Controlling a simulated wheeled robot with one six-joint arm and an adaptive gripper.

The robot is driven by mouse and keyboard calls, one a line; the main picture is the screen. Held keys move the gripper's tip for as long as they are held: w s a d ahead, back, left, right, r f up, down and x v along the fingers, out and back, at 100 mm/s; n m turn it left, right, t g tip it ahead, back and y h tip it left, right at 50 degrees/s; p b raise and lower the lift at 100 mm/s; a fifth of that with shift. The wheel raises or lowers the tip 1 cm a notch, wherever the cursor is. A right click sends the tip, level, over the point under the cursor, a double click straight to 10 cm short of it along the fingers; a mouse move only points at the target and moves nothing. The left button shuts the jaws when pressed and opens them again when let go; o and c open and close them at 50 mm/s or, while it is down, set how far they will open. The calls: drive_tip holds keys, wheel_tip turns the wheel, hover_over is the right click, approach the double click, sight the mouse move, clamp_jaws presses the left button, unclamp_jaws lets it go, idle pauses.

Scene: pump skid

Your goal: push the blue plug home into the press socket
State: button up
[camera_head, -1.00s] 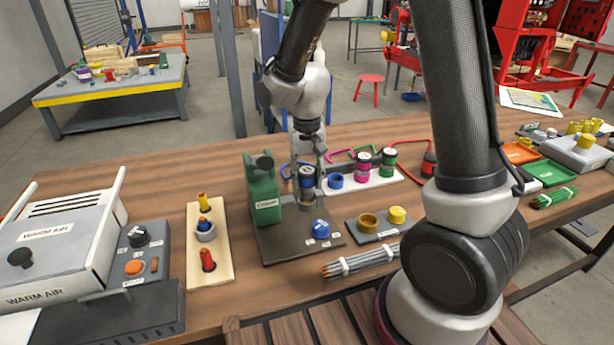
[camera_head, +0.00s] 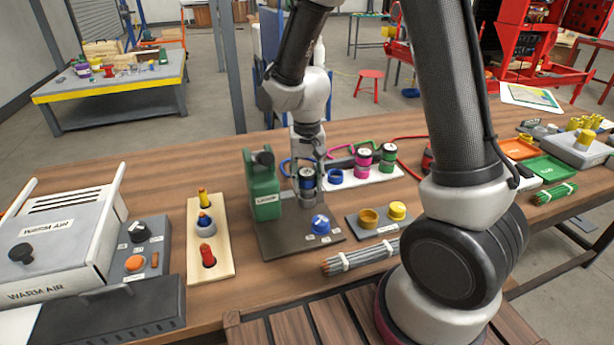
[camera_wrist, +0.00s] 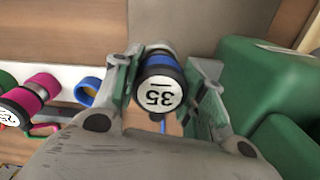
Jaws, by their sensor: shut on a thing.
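My gripper (camera_head: 307,165) comes down from above in the head view. A grey metal cylinder (camera_head: 307,200) shows directly under the blue band; I cannot tell whether it is the press socket or the plug's lower part. How deep the plug sits is hidden.
To the right, a white rack (camera_head: 375,176) holds an empty blue ring (camera_head: 335,177), a magenta plug (camera_head: 363,161) and a green plug (camera_head: 388,157).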

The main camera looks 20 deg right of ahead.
drive_tip(key=shift+f, duration=0.75)
drive_tip(key=o, duration=1.2)
drive_tip(key=shift+r, duration=0.1)
wheel_tip(320, 180, up, 12)
drive_tip(key=shift+f, duration=0.1)
